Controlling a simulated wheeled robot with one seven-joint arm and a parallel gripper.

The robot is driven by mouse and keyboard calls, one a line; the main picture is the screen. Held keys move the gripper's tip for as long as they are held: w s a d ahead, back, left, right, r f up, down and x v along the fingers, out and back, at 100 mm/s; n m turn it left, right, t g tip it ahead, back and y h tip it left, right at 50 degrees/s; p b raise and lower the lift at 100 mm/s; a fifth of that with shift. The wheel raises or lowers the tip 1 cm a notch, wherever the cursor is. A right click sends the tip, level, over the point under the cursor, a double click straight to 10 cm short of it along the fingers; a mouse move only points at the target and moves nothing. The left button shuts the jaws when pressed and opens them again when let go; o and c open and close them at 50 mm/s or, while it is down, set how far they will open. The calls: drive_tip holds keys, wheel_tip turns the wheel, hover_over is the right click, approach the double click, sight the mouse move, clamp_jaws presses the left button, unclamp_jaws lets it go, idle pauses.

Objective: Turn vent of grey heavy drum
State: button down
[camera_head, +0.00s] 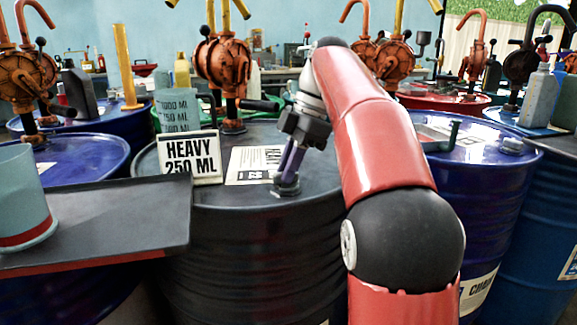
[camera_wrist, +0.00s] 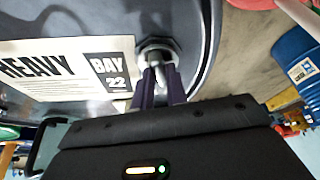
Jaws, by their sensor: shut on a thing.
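The grey heavy drum (camera_head: 265,235) stands in the middle of the head view, with a "HEAVY 250 ML" sign (camera_head: 190,158) on its top. Its vent (camera_head: 286,187) is a small grey metal cap near the front rim. My gripper (camera_head: 287,176) comes down on the vent from above, its purple fingers shut on it. In the wrist view the vent (camera_wrist: 156,52) sits between the tips of the two fingers, beside the "HEAVY BAY 22" label (camera_wrist: 65,72). The fingers hide part of the vent.
A dark tray (camera_head: 110,220) with a grey cup (camera_head: 22,195) is at the left. Blue drums (camera_head: 490,200) stand on both sides.

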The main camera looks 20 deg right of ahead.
drive_tip(key=shift+n, duration=0.3)
idle(0.4)
drive_tip(key=c, duration=1.4)
unclamp_jaws()
drive_tip(key=shift+r, duration=0.1)
